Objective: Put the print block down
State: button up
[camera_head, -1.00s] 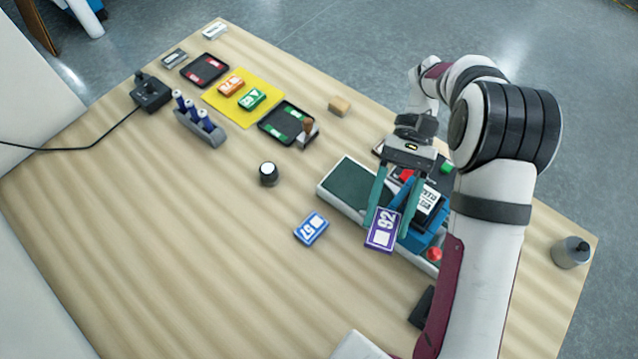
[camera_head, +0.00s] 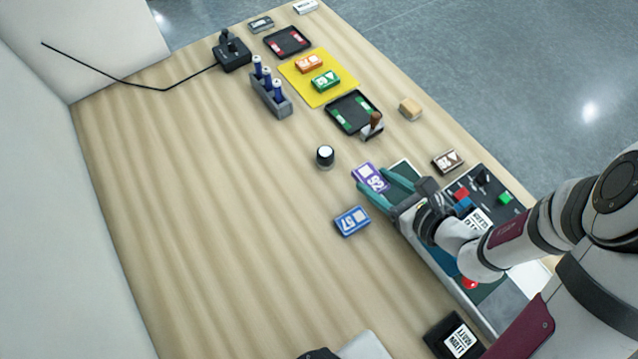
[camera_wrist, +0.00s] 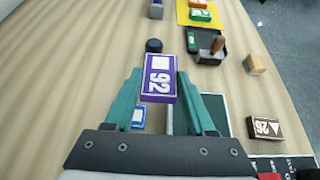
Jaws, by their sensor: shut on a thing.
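The print block is a purple block (camera_head: 371,177) with a white square and the number 92. My gripper (camera_head: 376,186) is shut on it, with the teal fingers on either side. In the wrist view the purple block (camera_wrist: 159,79) sits between the fingertips, its labelled face towards the camera. It appears over the table near the left edge of the laminating machine (camera_head: 432,258). I cannot tell whether it touches the table.
A blue block marked 57 (camera_head: 352,221) lies just below. A black-and-white knob (camera_head: 325,156) stands to the left. A brown block (camera_head: 447,161), a stamp (camera_head: 372,125) and a yellow mat (camera_head: 342,91) lie beyond. Bare table (camera_head: 220,200) spreads left.

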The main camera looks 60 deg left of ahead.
jog(key=s+a+f, duration=0.1)
jog(key=a+f, duration=0.1)
jog(key=s+a+f, duration=0.2)
jog(key=a, duration=0.1)
jog(key=s+a+f, duration=0.1)
jog(key=s+a, duration=0.1)
jog(key=a, duration=0.1)
jog(key=shift+s+f, duration=0.2)
jog(key=shift+f, duration=2.2)
jog(key=o, duration=1.3)
jog(key=shift+o, duration=0.2)
